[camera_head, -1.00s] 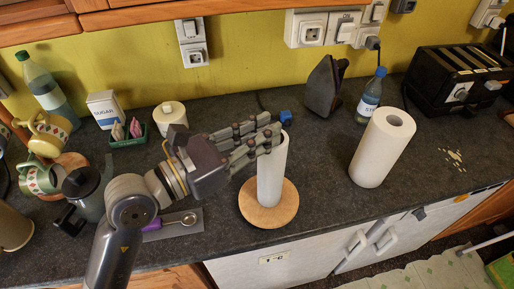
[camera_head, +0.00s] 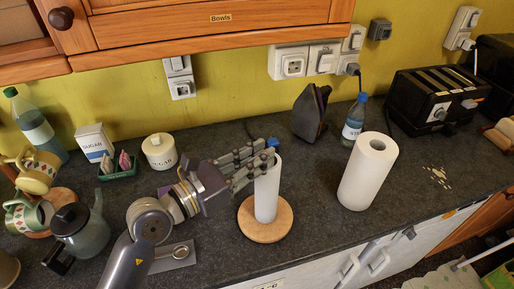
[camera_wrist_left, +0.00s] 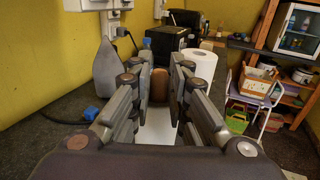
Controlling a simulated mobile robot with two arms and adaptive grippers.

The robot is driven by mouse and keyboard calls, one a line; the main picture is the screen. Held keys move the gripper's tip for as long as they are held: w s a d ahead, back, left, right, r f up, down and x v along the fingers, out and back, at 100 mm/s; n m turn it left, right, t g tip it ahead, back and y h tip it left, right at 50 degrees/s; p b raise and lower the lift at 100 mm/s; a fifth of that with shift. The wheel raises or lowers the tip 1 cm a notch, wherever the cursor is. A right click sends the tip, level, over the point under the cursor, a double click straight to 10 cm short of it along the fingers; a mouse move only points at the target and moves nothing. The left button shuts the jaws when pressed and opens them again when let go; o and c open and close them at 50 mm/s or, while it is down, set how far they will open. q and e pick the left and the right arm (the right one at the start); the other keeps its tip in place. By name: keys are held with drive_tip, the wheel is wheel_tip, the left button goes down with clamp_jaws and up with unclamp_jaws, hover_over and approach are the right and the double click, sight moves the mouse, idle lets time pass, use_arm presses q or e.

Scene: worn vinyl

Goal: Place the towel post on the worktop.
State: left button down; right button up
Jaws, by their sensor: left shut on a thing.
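The towel post has a round wooden base (camera_head: 265,230) and a slim upright white roll (camera_head: 267,195). It stands upright at the front of the dark worktop (camera_head: 330,232); I cannot tell if its base touches the surface. My left gripper (camera_head: 264,157) reaches in from the left and is shut around the roll's top, with the fingers hiding part of it. In the left wrist view the fingers (camera_wrist_left: 159,88) flank a brown rounded piece and the white roll (camera_wrist_left: 158,128). My right gripper is not in view.
A thicker paper roll (camera_head: 367,175) stands to the right, with a water bottle (camera_head: 354,118), a dark iron-like object (camera_head: 310,112) and a toaster (camera_head: 437,98) behind. A sugar jar (camera_head: 159,150), kettle (camera_head: 80,232) and mugs (camera_head: 28,214) crowd the left. Crumbs (camera_head: 438,176) lie at right.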

use_arm(q)
drive_tip(key=shift+f, duration=0.1)
idle(0.3)
drive_tip(key=shift+f, duration=0.15)
drive_tip(key=c, duration=1.5)
unclamp_jaws()
drive_tip(key=shift+s+f, duration=0.1)
drive_tip(key=shift+f, duration=0.15)
